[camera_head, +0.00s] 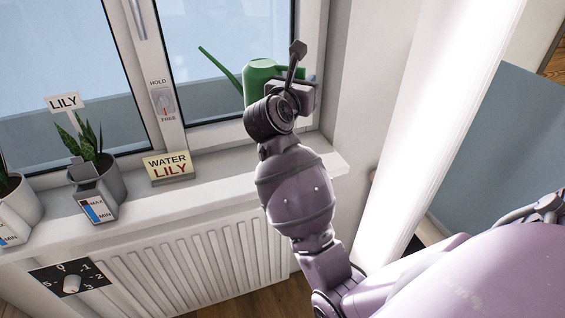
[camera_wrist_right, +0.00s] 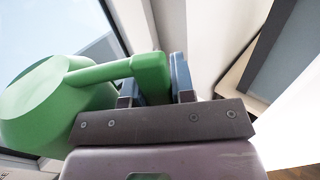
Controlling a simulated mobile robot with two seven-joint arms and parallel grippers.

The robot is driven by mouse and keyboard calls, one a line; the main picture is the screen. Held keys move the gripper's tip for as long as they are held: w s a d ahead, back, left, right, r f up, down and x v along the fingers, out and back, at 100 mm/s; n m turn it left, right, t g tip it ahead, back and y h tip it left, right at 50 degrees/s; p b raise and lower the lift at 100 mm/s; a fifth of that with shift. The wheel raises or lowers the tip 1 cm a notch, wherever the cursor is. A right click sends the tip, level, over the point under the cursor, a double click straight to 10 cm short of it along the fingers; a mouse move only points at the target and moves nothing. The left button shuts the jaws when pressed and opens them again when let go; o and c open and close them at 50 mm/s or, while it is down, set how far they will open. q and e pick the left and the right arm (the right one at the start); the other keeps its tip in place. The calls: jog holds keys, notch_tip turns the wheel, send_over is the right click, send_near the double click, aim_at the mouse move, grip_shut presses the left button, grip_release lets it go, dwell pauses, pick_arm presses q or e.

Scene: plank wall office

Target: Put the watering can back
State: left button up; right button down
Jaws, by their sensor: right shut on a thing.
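The green watering can (camera_head: 259,76) is at the right end of the window sill, in front of the window pane, with its long spout pointing up and left. My right gripper (camera_head: 297,72) is shut on its handle; in the right wrist view the green handle (camera_wrist_right: 150,72) sits between the two fingers (camera_wrist_right: 157,82), and the can's body (camera_wrist_right: 45,105) is at the left. My right wrist hides the can's lower part in the head view, so I cannot tell whether it touches the sill. My left gripper is not in view.
The white sill (camera_head: 230,175) carries a "WATER LILY" sign (camera_head: 168,167), a plant pot labelled LILY (camera_head: 97,190) and another pot (camera_head: 15,212) at far left. A radiator (camera_head: 190,265) is below. The window handle and wall edge (camera_head: 358,90) are close by.

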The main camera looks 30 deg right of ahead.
jog(key=shift+f+b, duration=1.3)
jog(key=shift+f, duration=8.1)
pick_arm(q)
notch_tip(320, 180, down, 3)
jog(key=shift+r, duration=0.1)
pick_arm(e)
jog(key=shift+f, duration=0.2)
jog(key=c, duration=1.1)
grip_release()
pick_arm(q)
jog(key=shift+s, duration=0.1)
pick_arm(e)
jog(key=shift+o, duration=0.7)
